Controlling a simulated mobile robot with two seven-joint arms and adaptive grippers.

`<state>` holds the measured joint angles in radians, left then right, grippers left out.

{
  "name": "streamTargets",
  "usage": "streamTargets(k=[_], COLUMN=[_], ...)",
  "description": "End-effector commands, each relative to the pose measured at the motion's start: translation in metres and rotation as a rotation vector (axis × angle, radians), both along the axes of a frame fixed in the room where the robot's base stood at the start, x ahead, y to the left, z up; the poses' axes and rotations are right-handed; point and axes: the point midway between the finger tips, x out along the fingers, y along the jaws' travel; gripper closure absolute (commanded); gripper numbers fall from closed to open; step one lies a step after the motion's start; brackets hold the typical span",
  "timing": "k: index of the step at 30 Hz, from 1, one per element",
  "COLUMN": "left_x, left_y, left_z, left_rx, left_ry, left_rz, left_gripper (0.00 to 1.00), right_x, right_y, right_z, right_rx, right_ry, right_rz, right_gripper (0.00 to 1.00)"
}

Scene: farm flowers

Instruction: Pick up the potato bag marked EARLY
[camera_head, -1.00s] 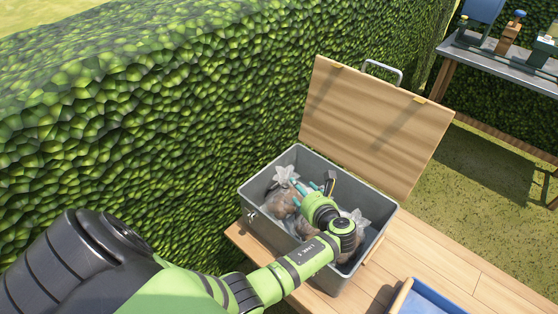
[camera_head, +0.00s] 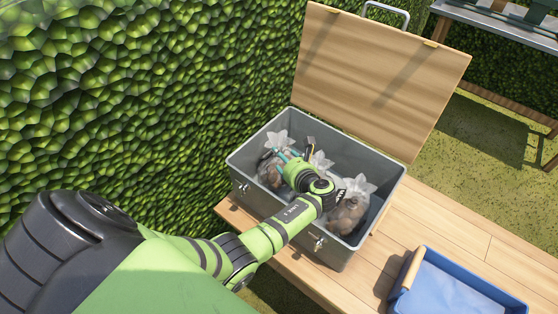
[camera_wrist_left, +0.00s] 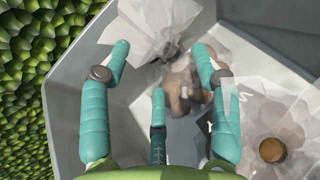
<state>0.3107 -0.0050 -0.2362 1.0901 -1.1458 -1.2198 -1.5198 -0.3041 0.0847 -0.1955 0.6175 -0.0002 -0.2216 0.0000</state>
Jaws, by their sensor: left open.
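Several clear bags of brown potatoes stand in an open grey chest (camera_head: 240,172). In the head view one bag (camera_head: 272,168) is at the left and another bag (camera_head: 349,208) at the right, with a third partly hidden behind my gripper. My left gripper (camera_head: 283,160) is inside the chest by the left bag. In the left wrist view its teal fingers (camera_wrist_left: 160,80) are spread, with the bag's potatoes (camera_wrist_left: 182,85) between and beyond them. No EARLY marking is readable. My right gripper is not in view.
The chest's wooden lid (camera_head: 380,75) stands open behind it. A blue tray (camera_head: 450,290) with a wooden handle lies on the wooden bench (camera_head: 450,220) at the right. A hedge (camera_head: 130,90) borders the left; a table (camera_head: 500,30) stands at the back right.

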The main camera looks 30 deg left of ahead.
Motion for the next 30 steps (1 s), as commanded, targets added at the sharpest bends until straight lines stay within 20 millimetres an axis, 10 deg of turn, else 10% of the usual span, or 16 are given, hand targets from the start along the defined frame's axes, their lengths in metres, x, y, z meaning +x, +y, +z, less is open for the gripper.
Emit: streamTargets(k=[14,20,30], left_x=[0.017,0.016,0.017], left_y=[0.027,0.026,0.025], left_z=[-0.012,-0.012,-0.012], left_rx=[0.000,-0.001,-0.001], left_ry=[0.000,0.001,0.000], left_rz=[-0.001,-0.001,-0.003], left_gripper=[0.38,1.00,1.00], right_x=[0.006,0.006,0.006], right_y=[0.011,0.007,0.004], right_z=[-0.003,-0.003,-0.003], right_rx=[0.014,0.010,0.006], right_ry=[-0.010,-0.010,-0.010], right_rz=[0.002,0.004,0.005], right_gripper=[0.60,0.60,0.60])
